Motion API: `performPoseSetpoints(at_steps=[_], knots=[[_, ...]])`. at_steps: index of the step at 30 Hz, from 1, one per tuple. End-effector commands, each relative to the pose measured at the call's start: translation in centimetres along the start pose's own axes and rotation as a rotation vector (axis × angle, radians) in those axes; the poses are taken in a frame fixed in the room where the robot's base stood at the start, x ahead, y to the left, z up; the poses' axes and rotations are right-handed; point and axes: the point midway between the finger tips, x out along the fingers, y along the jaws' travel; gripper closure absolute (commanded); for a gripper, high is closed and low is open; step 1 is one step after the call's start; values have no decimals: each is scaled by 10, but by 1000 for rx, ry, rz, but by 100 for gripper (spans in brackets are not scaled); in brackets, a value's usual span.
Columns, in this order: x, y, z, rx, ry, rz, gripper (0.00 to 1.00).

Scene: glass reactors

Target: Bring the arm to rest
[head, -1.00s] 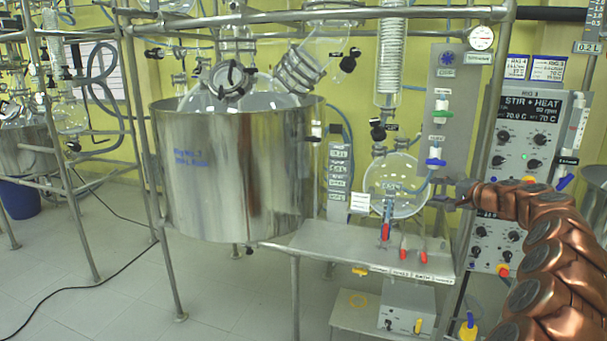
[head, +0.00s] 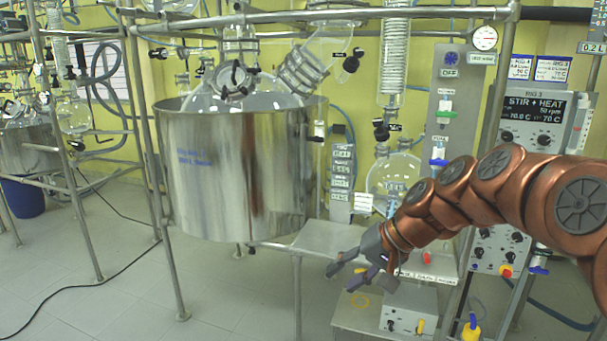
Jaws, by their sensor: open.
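My gripper (head: 345,279) is at the lower middle of the head view, at the end of my copper-coloured arm. Its grey fingers are spread and point left, with nothing between them. It hangs in front of the metal shelf (head: 325,238) of the reactor frame and above a low bench.
A large steel vessel (head: 230,170) with a glass top stands in a pipe frame at left. A STIR + HEAT control unit (head: 535,115) is at right. A white box (head: 408,308) stands below my gripper. The tiled floor (head: 235,300) at left is mostly free.

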Motion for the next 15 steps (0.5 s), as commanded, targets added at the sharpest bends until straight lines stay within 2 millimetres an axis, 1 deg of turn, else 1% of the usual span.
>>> performPoseSetpoints(at_steps=[1, 5, 6, 8, 9, 11, 12, 14, 15], knots=[[2, 4, 24, -20, -27, 39, 57], [4, 22, 77, -61, -93, 145, 57], [4, 29, 93, -71, -110, 178, 57], [4, 42, 117, -84, -141, 230, 57], [3, 50, 132, -93, -158, 264, 57], [1, 64, 155, -102, -186, 315, 57], [-1, 74, 171, -107, -204, 351, 57], [-5, 89, 192, -113, -227, 402, 57], [-8, 99, 207, -114, -245, 436, 57]])
